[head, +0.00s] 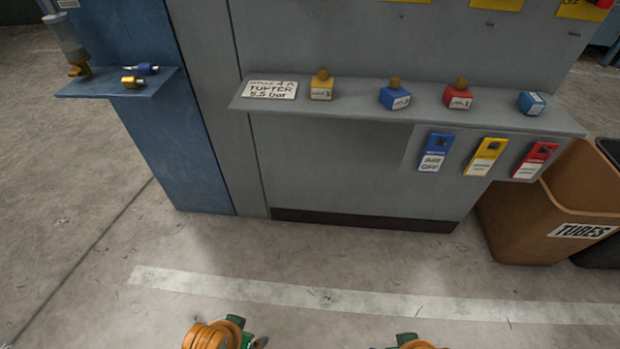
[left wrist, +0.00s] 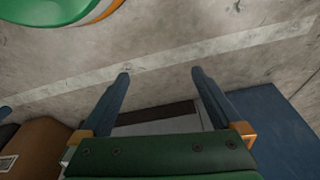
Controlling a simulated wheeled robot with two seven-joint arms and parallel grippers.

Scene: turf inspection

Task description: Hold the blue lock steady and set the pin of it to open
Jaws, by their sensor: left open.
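A blue lock (head: 395,98), a small block with a white label and a brass pin on top, stands on the grey shelf (head: 345,117). The pin's setting is too small to tell. My left gripper (left wrist: 161,74) is open and empty in the left wrist view, with its two dark blue fingers apart above the floor. It is well away from the lock, which I cannot make out in that view. In the head view only orange and green parts of my arms show at the bottom edge. My right gripper's fingers are out of view.
A yellow lock (head: 321,88) and a red lock (head: 457,97) flank the blue one; a blue block (head: 531,103) lies further right. Blue, yellow and red tags (head: 485,157) hang below. A brown TUBES bin (head: 530,220) stands at right. Floor before the cabinet is clear.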

